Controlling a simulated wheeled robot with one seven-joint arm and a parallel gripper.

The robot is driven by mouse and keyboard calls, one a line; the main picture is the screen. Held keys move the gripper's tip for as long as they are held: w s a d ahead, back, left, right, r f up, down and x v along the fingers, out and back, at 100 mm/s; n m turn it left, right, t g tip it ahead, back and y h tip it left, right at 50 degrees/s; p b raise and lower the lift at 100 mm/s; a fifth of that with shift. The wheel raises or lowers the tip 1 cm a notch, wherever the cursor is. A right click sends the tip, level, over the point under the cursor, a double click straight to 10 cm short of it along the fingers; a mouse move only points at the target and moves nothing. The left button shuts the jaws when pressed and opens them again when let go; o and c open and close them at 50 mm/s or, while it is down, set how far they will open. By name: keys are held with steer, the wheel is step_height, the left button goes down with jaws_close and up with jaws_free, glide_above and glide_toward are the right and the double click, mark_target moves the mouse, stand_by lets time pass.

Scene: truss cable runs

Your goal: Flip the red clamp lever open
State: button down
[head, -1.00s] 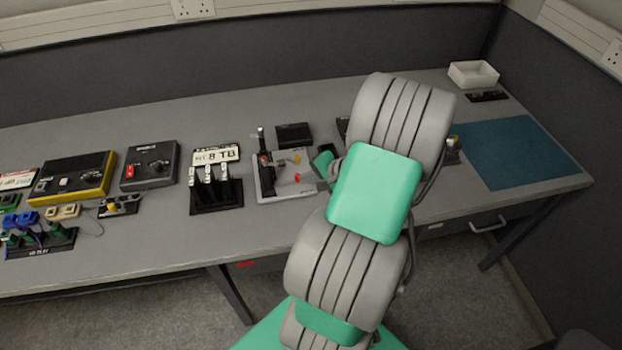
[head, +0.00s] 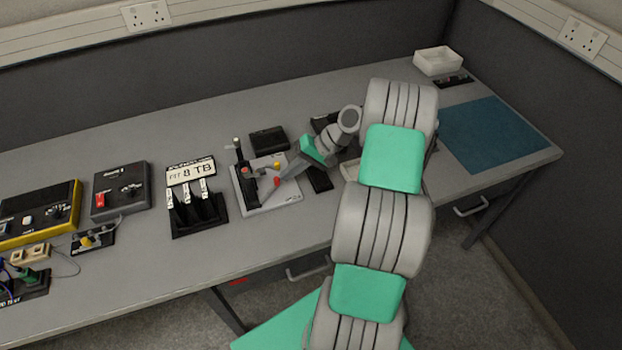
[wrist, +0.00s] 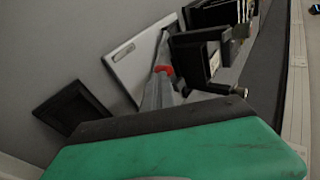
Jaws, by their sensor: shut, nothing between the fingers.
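A small red part (head: 277,181), which looks like the clamp lever, shows on the plate beside my fingers. My gripper (head: 268,190) reaches down from the upper right over the plate, shut and empty. In the wrist view, the red part (wrist: 163,69) shows at the tips of my gripper (wrist: 160,78). I cannot tell whether they touch. My green gripper body hides the lower part of that view. A second red spot (head: 245,170) sits by the post.
A black box (head: 268,139) stands behind the plate. A black stand with levers (head: 198,215) is to its left, beside a grey switch box (head: 120,190). A blue mat (head: 490,135) and white tray (head: 438,61) are at the right. The bench front is mostly clear.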

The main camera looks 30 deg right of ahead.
steer(key=shift+w+a+n+g, duration=0.2)
steer(key=shift+w+n+g, duration=0.15)
steer(key=shift+n+g, duration=0.15)
steer(key=shift+w+a+p, duration=0.35)
steer(key=shift+w+p, duration=0.3)
steer(key=shift+w, duration=0.05)
steer(key=shift+s+d, duration=0.1)
steer(key=shift+d, duration=0.05)
steer(key=shift+s+a, duration=0.4)
steer(key=shift+s, duration=0.15)
